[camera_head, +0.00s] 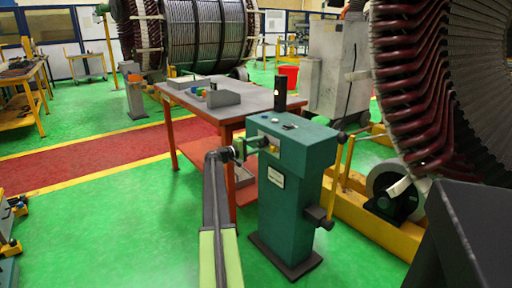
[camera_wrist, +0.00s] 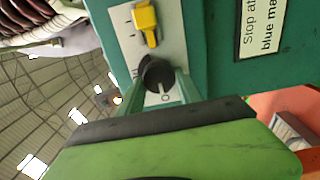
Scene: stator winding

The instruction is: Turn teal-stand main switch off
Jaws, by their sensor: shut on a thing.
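The teal stand (camera_head: 289,215) stands upright right of centre in the head view. In the wrist view its face carries a pale switch plate (camera_wrist: 122,17) with a yellow lever (camera_wrist: 147,24) and a round black knob (camera_wrist: 157,73). An "O" mark shows beside the knob. My gripper (camera_wrist: 158,88) has its green fingers on either side of the black knob and is shut on it. In the head view my gripper (camera_head: 258,144) meets the stand's upper left face, and the knob is too small to tell there.
A red-legged table (camera_head: 240,108) with grey trays stands behind the stand. A large stator with dark red coils (camera_head: 420,90) and a yellow frame (camera_head: 375,229) are close on the right.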

